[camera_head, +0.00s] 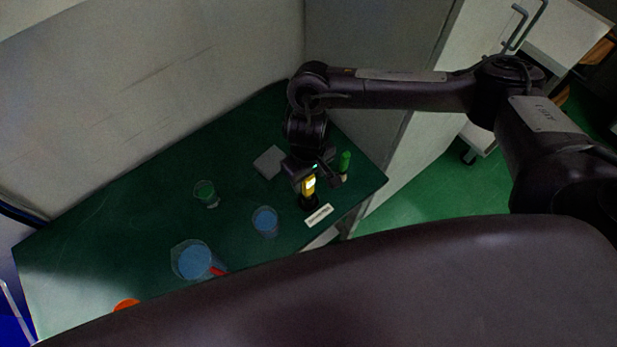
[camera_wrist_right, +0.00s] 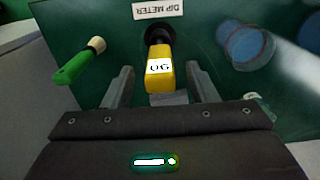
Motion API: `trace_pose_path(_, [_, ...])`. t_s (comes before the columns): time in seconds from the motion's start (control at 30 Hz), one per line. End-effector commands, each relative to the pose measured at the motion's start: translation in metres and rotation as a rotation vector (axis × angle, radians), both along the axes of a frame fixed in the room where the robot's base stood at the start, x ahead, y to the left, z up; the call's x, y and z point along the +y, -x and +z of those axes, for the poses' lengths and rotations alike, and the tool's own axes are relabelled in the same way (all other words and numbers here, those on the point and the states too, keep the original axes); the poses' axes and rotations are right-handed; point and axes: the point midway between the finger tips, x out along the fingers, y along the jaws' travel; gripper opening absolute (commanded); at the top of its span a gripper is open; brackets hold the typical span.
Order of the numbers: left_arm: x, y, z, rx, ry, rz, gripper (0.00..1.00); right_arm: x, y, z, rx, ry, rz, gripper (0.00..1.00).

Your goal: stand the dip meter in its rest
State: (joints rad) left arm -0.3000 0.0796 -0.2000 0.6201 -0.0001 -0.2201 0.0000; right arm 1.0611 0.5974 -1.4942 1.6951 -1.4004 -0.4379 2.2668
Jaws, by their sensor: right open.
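The dip meter (camera_head: 309,184) is yellow with a white display. In the right wrist view the dip meter (camera_wrist_right: 159,72) has its far end at a round black rest (camera_wrist_right: 158,34); it appears to stand in it, though the meter hides the join. The rest (camera_head: 308,202) also shows in the head view. My right gripper (camera_wrist_right: 162,88) is open, with one finger on each side of the meter and visible gaps. In the head view my right gripper (camera_head: 312,178) is above the meter and partly covers it. My left gripper is not in view.
A DIP METER label (camera_head: 318,215) lies beside the rest. A green-handled tool (camera_head: 345,162) is close by on the right. A grey slab (camera_head: 269,162), a green cup (camera_head: 205,192) and blue-filled vessels (camera_head: 265,220) (camera_head: 195,260) stand on the green table (camera_head: 110,235). The table's left part is mostly clear.

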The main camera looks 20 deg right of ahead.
Motion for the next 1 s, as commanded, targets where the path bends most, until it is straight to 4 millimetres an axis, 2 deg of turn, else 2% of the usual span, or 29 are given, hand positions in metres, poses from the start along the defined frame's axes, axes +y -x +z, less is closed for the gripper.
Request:
trace_pose_path(0.1, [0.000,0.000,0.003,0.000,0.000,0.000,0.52,0.000,-0.002,0.025,-0.006,-0.001,0.002,0.52])
trace_pose_path(0.3, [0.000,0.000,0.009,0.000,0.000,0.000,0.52,0.000,-0.002,0.053,-0.005,0.000,0.002,0.52])
trace_pose_path(0.47, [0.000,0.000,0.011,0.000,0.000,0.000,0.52,0.000,0.000,0.059,-0.002,0.000,0.000,0.52])
trace_pose_path(1.0, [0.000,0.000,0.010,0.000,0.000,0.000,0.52,0.000,0.000,0.059,-0.001,0.000,0.000,0.52])
